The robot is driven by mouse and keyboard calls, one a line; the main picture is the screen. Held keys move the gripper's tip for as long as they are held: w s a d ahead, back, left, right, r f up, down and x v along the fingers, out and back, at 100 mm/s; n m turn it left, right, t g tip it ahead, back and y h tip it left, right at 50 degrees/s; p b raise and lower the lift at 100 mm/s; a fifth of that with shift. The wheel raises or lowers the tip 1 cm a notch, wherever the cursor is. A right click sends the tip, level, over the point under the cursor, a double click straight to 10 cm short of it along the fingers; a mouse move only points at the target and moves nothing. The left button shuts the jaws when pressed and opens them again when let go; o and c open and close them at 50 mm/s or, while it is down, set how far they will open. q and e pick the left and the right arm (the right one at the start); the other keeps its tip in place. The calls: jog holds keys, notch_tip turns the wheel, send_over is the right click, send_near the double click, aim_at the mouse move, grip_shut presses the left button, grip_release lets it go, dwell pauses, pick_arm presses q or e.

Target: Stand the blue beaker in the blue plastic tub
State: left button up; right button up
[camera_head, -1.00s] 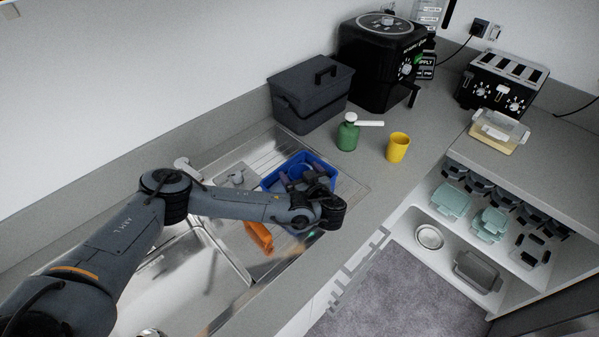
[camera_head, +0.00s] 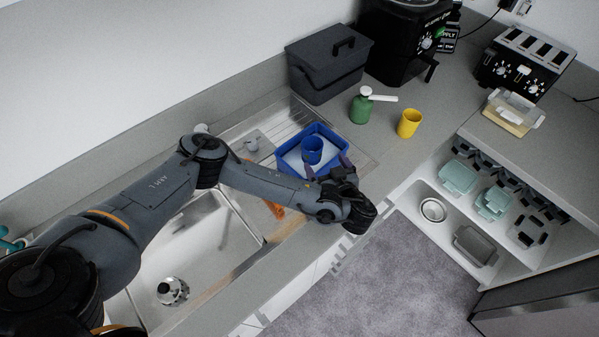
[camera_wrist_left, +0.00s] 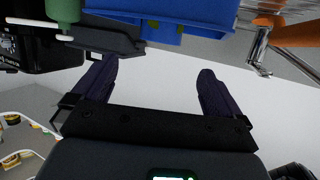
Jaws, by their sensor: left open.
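The blue beaker (camera_head: 312,147) stands upright inside the blue plastic tub (camera_head: 333,136), which sits on the sink's drainboard. My left gripper (camera_head: 327,168) is open and empty at the tub's front side, with its fingertips apart from the beaker. In the left wrist view the dark fingers (camera_wrist_left: 156,85) are spread wide with nothing between them. The tub (camera_wrist_left: 195,13) shows along the top edge of that view. My right gripper is in neither view.
A green bottle (camera_head: 362,108) and yellow cup (camera_head: 409,123) stand right of the tub. A dark grey bin (camera_head: 327,75) is behind it. An orange object (camera_head: 274,208) lies partly under my left arm. The sink basin (camera_head: 200,255) is at the left.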

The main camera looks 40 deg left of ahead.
pick_arm(q)
jog(key=s+d+f+m+h, duration=0.2)
jog(key=d, duration=0.2)
jog(key=s+d+f+m+h, duration=0.2)
jog(key=s+d, duration=0.1)
jog(key=d, duration=0.1)
jog(key=s+d+f+m+h, duration=0.1)
jog(key=s+d+f, duration=0.1)
jog(key=s+d, duration=0.1)
jog(key=shift+s+d+f+m+g+h, duration=0.1)
jog(key=shift+d+f+m+g+h, duration=0.1)
jog(key=shift+d, duration=0.25)
jog(key=shift+d+f+m+g+h, duration=0.1)
jog(key=shift+d+m+g+h, duration=0.1)
jog(key=shift+d, duration=0.2)
jog(key=s+d+m+g+h, duration=0.2)
jog(key=s+d+m+h, duration=0.25)
jog(key=s+d, duration=0.3)
jog(key=s+a+m+h, duration=0.1)
jog(key=s+a, duration=0.3)
jog(key=s+a+m, duration=0.1)
jog(key=s+a, duration=0.3)
jog(key=a, duration=0.1)
jog(key=s+a+m+h, duration=0.1)
jog(key=s+a+m, duration=0.1)
jog(key=s+a, duration=0.2)
jog(key=shift+a+r+h, duration=0.3)
jog(key=shift+a+h, duration=0.05)
jog(key=shift+a, duration=0.15)
